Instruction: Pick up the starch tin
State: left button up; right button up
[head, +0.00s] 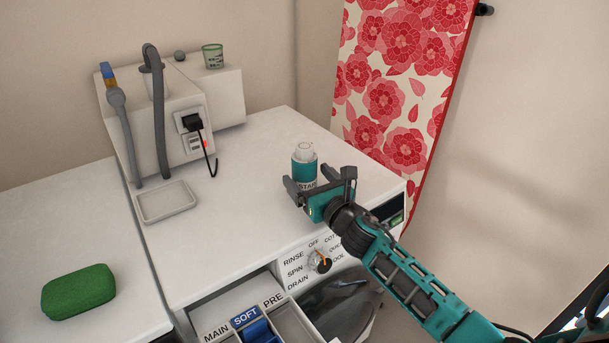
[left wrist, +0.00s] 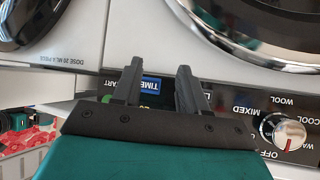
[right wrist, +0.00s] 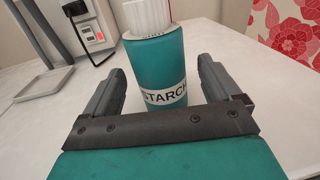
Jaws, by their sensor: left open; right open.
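The starch tin (head: 304,168) is a teal can with a white cap and a white label reading STARCH. It stands upright on top of the white washing machine in the head view. In the right wrist view the tin (right wrist: 158,68) stands just ahead, between the lines of the two fingers. My right gripper (head: 318,182) is open, close in front of the tin, with fingers on either side; whether they touch it I cannot tell. My left gripper (left wrist: 155,82) is open and empty, facing a machine front with a display and dial; it is not in the head view.
A grey tray (head: 166,202), hoses and a socket box (head: 195,133) are on the left. A green cup (head: 213,56) stands on the back ledge. A green sponge (head: 78,292) lies on the left worktop. The detergent drawer (head: 250,320) is open below. A floral cloth (head: 395,80) hangs behind.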

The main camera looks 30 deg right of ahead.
jog(key=shift+w, duration=1.25)
jog(key=shift+c, duration=0.3)
jog(key=c, duration=1.1)
